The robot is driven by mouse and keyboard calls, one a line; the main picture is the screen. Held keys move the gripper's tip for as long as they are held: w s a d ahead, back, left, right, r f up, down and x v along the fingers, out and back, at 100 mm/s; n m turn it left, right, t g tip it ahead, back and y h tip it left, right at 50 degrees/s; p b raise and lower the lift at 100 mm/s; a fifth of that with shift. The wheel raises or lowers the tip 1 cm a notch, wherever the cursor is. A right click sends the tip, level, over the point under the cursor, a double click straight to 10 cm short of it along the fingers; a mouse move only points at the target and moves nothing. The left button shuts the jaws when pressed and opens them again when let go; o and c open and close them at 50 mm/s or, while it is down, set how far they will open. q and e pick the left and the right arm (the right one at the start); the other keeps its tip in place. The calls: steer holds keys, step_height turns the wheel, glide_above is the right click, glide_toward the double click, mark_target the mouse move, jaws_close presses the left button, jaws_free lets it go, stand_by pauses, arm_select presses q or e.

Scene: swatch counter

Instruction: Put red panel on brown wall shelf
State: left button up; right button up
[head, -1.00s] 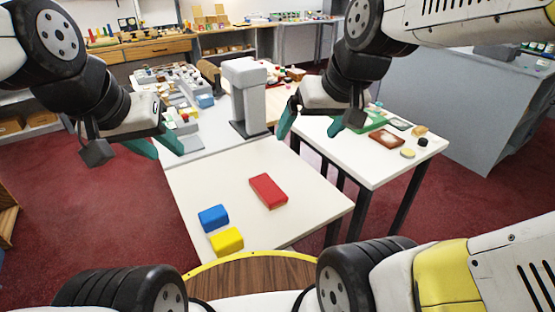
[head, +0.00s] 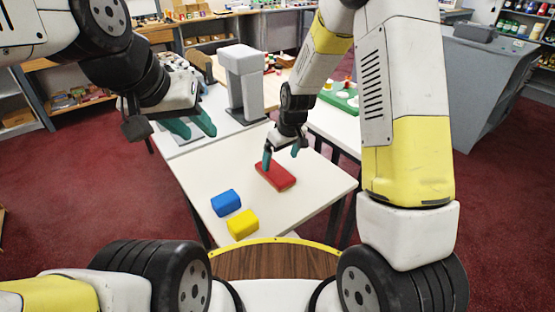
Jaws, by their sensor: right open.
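The red panel (head: 276,178) lies flat on the white table (head: 300,205), toward its far right part. My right gripper (head: 281,158) is open just above the far end of the panel, its fingers pointing down. I cannot tell whether a fingertip touches the panel. My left gripper (head: 190,130) is left of the grey column, over the far left part of the table, with its green fingers apart and nothing between them. I cannot make out a brown wall shelf for certain.
A blue block (head: 226,203) and a yellow block (head: 242,224) lie at the near left of the table. A grey column (head: 242,82) stands behind the table. A side table with a green tray (head: 343,99) is partly hidden by my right arm.

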mark_target(275, 171)
steer(key=x, duration=0.8)
steer(key=shift+w+a+r, duration=0.1)
steer(key=shift+a+r, duration=0.05)
steer(key=shift+a, duration=0.2)
steer(key=shift+c, duration=0.4)
steer(key=c, duration=1.7)
steer(key=shift+r, duration=0.2)
